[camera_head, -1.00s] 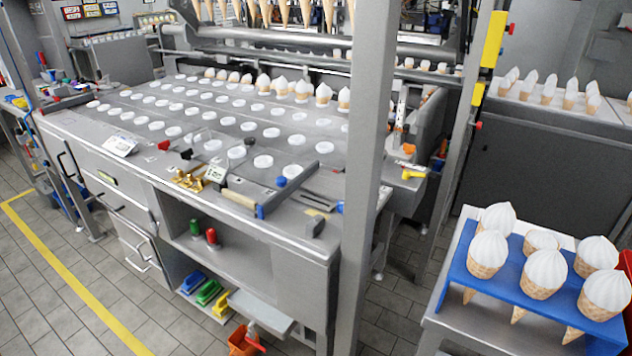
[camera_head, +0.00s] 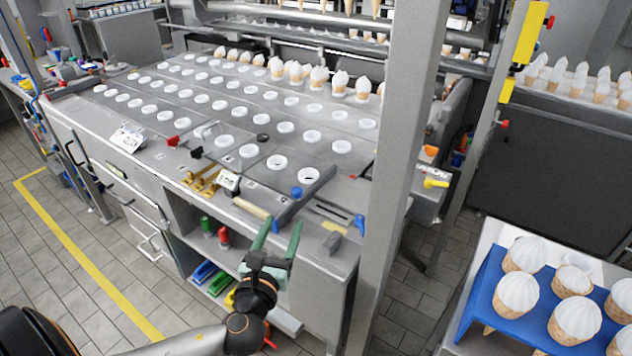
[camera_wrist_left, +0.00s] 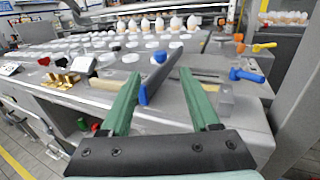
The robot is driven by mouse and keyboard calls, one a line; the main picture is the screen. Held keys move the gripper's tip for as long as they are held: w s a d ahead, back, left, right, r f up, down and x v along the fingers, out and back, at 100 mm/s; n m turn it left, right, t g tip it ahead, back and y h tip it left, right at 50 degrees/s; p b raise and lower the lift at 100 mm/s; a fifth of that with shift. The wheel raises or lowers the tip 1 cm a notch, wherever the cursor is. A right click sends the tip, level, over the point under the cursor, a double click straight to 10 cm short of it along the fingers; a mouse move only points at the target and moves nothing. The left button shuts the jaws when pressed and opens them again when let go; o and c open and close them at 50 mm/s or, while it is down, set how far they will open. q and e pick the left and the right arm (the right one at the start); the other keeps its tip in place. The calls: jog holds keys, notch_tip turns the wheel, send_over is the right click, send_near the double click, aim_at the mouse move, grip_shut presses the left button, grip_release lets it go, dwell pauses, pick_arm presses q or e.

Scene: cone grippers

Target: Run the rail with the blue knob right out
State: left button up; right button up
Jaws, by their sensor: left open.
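The rail (camera_head: 307,192) is a grey bar lying slantwise on the machine's top near its front right corner. Its blue knob (camera_head: 297,193) stands beside the bar. In the left wrist view the rail (camera_wrist_left: 164,76) runs away from me, with the blue knob (camera_wrist_left: 160,57) on it and a blue near end. My left gripper (camera_head: 279,226) has green fingers, open and empty, in front of the machine's front edge. In the left wrist view the open fingers (camera_wrist_left: 159,79) spread to either side of the rail's near end. Contact cannot be told. My right gripper is not in view.
A blue handle (camera_wrist_left: 247,75) lies right of the rail, by a grey block (camera_wrist_left: 224,100). Brass fittings (camera_head: 204,182) sit to the left. A grey post (camera_head: 395,150) stands close on the right. A blue cone rack (camera_head: 490,292) is at lower right.

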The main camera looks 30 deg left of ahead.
aim_at(296, 193)
pick_arm(q)
jog(key=x, duration=1.2)
jog(key=shift+w+p, duration=0.2)
jog(key=shift+p, duration=0.2)
grip_shut()
dwell(0.8)
